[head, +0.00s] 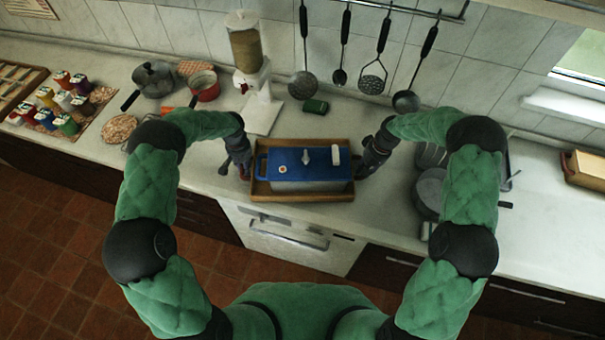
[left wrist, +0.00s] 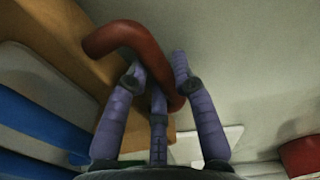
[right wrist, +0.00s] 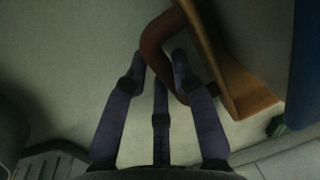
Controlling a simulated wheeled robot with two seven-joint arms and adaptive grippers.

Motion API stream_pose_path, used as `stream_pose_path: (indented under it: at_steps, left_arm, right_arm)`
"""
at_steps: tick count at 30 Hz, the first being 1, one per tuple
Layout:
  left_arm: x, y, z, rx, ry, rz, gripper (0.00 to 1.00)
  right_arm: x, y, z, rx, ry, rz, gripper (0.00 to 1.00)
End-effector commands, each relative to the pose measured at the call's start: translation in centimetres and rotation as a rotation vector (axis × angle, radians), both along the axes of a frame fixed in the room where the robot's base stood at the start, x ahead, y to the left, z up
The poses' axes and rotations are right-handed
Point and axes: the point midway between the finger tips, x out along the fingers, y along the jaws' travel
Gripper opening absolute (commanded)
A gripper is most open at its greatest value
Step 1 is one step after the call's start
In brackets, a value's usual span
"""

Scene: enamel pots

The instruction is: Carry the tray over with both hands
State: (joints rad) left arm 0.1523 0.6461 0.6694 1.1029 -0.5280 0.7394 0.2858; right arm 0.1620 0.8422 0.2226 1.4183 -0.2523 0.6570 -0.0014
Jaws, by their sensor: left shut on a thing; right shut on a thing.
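The wooden tray (head: 300,196) sits at the front of the counter, near its edge. A blue-lidded box with pale sides (head: 308,184) stands in the tray. My left gripper (head: 243,170) is at the tray's left end; in the left wrist view its fingers (left wrist: 158,85) are shut around a reddish-brown handle (left wrist: 115,35) on the tray's side (left wrist: 75,55). My right gripper (head: 364,168) is at the right end; in the right wrist view its fingers (right wrist: 160,85) are shut around the other brown handle (right wrist: 152,45) beside the tray wall (right wrist: 225,75). I cannot tell whether the tray touches the counter.
A dispenser (head: 258,85) stands behind the tray, with a small green item (head: 315,106) nearby. A red pot (head: 204,86), a dark pot (head: 154,78) and several small colourful jars (head: 64,100) stand left. Grey pots (head: 430,185) stand close on the right. Utensils (head: 373,75) hang above.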

Motion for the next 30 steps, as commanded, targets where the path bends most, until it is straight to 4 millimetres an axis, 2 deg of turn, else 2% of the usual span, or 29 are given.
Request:
stream_pose_path:
  at_steps: [1, 2, 3, 4, 17, 30]
  left_arm:
    - [0.2, 0.2, -0.2, 0.002, -0.004, 0.001, 0.00]
    - [0.0, 0.1, -0.2, 0.001, -0.001, 0.001, 0.34]
    - [0.0, 0.1, -0.1, 0.001, -0.001, 0.001, 0.45]
    - [0.0, 0.1, -0.1, 0.001, -0.001, 0.001, 0.49]
    - [0.0, 0.0, 0.1, 0.000, -0.001, 0.000, 0.49]
    - [0.0, 0.0, 3.4, 0.000, -0.001, 0.000, 0.49]
  right_arm:
    - [0.2, -0.2, -0.2, -0.002, -0.004, -0.002, 0.00]
    - [0.1, -0.1, -0.1, -0.001, -0.002, -0.001, 0.34]
    - [0.1, -0.1, -0.1, -0.001, -0.002, -0.001, 0.46]
    - [0.1, -0.1, -0.1, -0.001, -0.002, -0.001, 0.50]
    - [0.0, 0.0, 0.1, 0.000, 0.000, 0.000, 0.50]
    - [0.0, 0.0, 3.4, 0.000, -0.001, 0.000, 0.50]
